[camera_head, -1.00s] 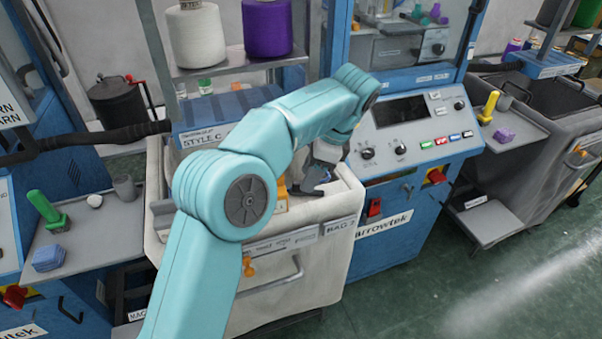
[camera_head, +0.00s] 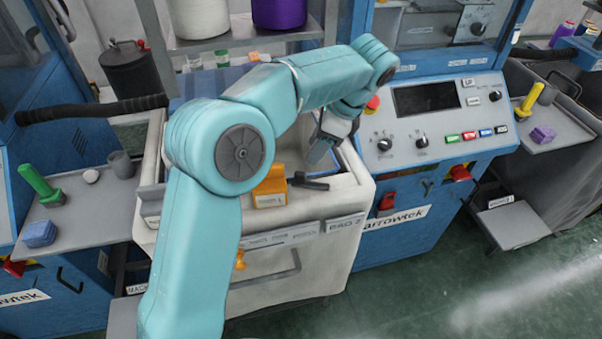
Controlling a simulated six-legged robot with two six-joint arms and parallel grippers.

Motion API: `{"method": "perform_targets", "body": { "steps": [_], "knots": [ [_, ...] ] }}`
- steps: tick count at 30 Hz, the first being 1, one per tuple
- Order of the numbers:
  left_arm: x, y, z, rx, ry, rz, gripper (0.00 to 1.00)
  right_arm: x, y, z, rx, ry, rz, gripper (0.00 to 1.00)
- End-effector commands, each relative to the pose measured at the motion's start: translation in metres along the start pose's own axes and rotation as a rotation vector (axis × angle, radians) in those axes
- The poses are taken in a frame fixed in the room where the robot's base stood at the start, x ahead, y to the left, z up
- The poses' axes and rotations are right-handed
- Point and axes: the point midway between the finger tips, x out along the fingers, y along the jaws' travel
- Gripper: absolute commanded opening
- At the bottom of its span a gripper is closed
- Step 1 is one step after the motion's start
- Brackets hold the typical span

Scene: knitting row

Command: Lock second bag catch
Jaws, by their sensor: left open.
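The cream bag bin labelled BAG 2 (camera_head: 312,262) stands in the middle. On its top rim is an orange block (camera_head: 270,188) with a white label, partly behind my left arm. A black lever (camera_head: 310,182) juts to the right from beside it; I cannot tell if it is the catch or whether it is locked. A small orange knob (camera_head: 240,261) sits lower on the bag's front, at the edge of my arm. My left gripper (camera_head: 322,152) is open above the bag's top, just above and apart from the black lever. My right gripper is not in view.
A blue machine with a control panel (camera_head: 430,112) stands close to the right of the bag. A grey side tray (camera_head: 85,205) holds a green-handled tool and a blue block at left. A shelf with yarn cones (camera_head: 255,40) is behind. Green floor (camera_head: 440,280) is free at front right.

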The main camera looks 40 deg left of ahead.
Motion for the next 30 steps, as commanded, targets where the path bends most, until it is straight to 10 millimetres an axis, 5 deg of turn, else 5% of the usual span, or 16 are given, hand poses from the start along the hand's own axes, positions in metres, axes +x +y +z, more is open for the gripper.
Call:
{"method": "perform_targets", "body": {
  "steps": [6, 12, 25, 26, 30],
  "knots": [
    [0.054, 0.001, 0.000, 0.002, -0.002, 0.006, 0.45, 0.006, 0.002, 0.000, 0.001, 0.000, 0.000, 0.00],
    [0.086, -0.002, 0.000, 0.001, -0.002, 0.003, 0.45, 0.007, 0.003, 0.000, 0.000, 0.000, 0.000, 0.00],
    [0.100, -0.004, -0.002, 0.002, -0.001, 0.001, 0.45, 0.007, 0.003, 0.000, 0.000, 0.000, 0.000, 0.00],
    [0.100, -0.004, -0.002, 0.002, -0.001, 0.001, 0.41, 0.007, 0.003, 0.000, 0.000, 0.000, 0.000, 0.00],
    [0.100, -0.004, -0.002, 0.002, -0.001, 0.001, 0.00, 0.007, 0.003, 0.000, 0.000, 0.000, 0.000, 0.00]
  ]
}}
